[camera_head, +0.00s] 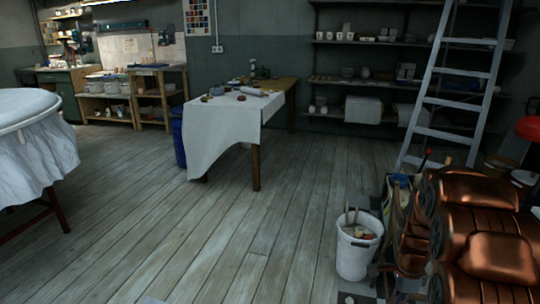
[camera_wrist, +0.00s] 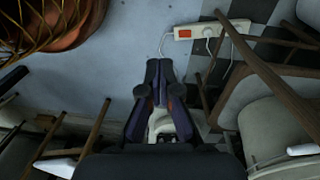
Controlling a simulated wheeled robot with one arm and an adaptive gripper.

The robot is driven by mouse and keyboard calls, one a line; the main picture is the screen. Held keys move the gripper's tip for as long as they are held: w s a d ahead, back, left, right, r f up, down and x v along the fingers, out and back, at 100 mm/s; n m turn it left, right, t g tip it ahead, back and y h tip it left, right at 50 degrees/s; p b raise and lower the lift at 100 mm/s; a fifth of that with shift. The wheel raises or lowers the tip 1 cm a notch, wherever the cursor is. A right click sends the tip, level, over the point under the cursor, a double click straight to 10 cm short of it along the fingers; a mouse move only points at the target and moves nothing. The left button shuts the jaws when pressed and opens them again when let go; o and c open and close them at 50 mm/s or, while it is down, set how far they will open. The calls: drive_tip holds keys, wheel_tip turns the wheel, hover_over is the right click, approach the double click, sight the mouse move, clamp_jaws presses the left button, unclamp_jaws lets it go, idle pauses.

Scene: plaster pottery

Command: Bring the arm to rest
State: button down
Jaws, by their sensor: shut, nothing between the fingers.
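My gripper (camera_wrist: 160,72) shows in the middle of the wrist view. Its dark fingers are close together with nothing held between them. It points over a pale floor (camera_wrist: 125,70), and a light-coloured thing partly shows behind and below the fingers. My gripper does not show in the head view, so its place in the room cannot be told from there.
In the wrist view, a power strip (camera_wrist: 207,30) lies ahead and wooden-legged chairs (camera_wrist: 272,125) crowd the right. In the head view, a white bucket (camera_head: 357,252) and glossy brown shapes (camera_head: 478,225) stand right, below a ladder (camera_head: 440,100). The middle floor (camera_head: 235,235) is clear.

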drive_tip(key=s+a+r+n+p, duration=0.4)
drive_tip(key=a+r, duration=0.1)
drive_tip(key=r, duration=0.4)
drive_tip(key=s+a+r+n+p, duration=0.3)
drive_tip(key=s+a+r+p, duration=0.15)
drive_tip(key=r, duration=0.45)
drive_tip(key=s+a+r+n+p, duration=0.4)
drive_tip(key=r+p, duration=0.1)
drive_tip(key=r, duration=0.4)
drive_tip(key=s+a+r+n+p, duration=0.3)
drive_tip(key=s+r+n+p, duration=0.1)
drive_tip(key=s+r, duration=0.3)
drive_tip(key=s+a+r+n+g+p, duration=0.1)
drive_tip(key=s+a+r+n+p, duration=0.3)
drive_tip(key=s+r+p, duration=0.3)
drive_tip(key=shift+s+r+n, duration=0.65)
drive_tip(key=shift+s+n, duration=0.15)
drive_tip(key=shift+s, duration=0.25)
drive_tip(key=shift+a, duration=0.1)
